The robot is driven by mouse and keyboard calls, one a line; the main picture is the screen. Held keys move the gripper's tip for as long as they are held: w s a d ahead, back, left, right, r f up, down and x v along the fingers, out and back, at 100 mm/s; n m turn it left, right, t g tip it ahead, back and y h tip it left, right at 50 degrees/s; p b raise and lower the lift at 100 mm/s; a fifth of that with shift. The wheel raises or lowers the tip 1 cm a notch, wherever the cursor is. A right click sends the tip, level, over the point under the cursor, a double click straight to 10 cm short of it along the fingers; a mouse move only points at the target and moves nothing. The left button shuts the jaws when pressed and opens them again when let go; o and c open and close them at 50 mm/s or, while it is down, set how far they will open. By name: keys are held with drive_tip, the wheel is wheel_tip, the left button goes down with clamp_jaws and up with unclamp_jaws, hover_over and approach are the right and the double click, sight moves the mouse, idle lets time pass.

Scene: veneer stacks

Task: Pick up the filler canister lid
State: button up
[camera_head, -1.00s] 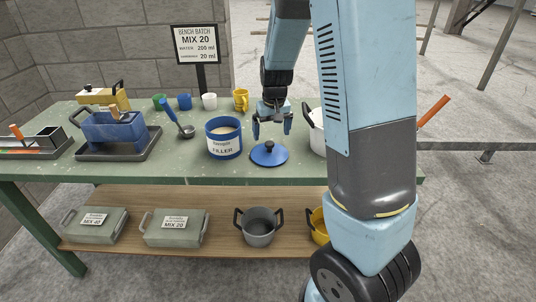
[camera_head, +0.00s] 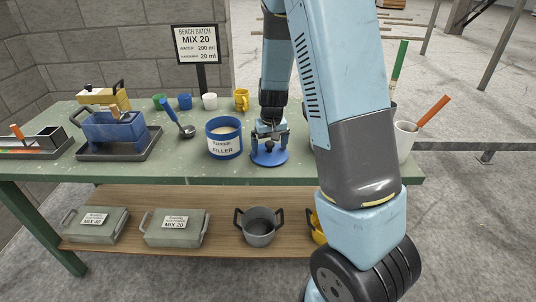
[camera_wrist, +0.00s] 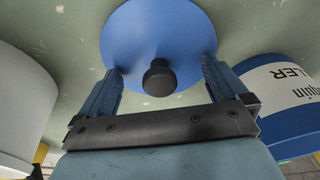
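The filler canister lid (camera_head: 269,157) is a blue disc with a dark knob. It lies on the green bench just right of the open blue filler canister (camera_head: 223,139). My gripper (camera_head: 269,144) is directly over the lid, pointing down. In the wrist view the lid (camera_wrist: 150,35) fills the top middle, and its black knob (camera_wrist: 159,77) sits between my gripper's two blue fingers (camera_wrist: 162,88). The fingers are open, one on each side, with space between each finger and the knob. The canister also shows at the right of the wrist view (camera_wrist: 285,100).
A white container (camera_head: 404,140) with an orange-handled tool stands at the bench's right. A blue ladle (camera_head: 180,120) rests left of the canister. Cups (camera_head: 209,101) line the back. A grey pot (camera_head: 258,226) sits on the lower shelf. The bench's front strip is clear.

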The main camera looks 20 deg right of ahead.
drive_tip(key=c, duration=1)
drive_tip(key=shift+c, duration=0.2)
